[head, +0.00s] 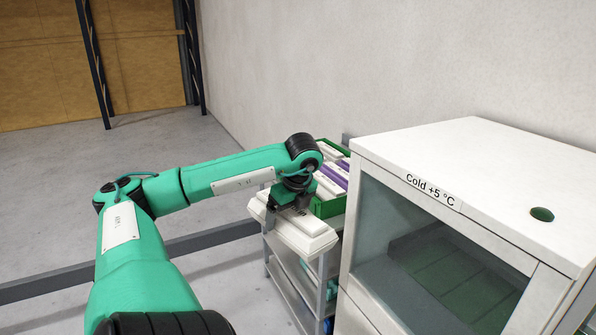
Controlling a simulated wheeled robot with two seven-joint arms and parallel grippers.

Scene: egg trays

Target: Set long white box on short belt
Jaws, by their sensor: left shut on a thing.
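The long white box (303,234) hangs under my left gripper (290,207), beside the front of a metal shelf rack. My left gripper is shut on the box near its middle, and the fingers partly hide the box's top. The short belt cannot be made out in this view. My right gripper is not in view.
A green crate (328,207) with white and purple boxes stands on the rack (323,295) just behind the held box. A white cold cabinet (460,165) with a glass front stands close on the right. A grey rail (130,268) crosses the floor. Open floor lies to the left.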

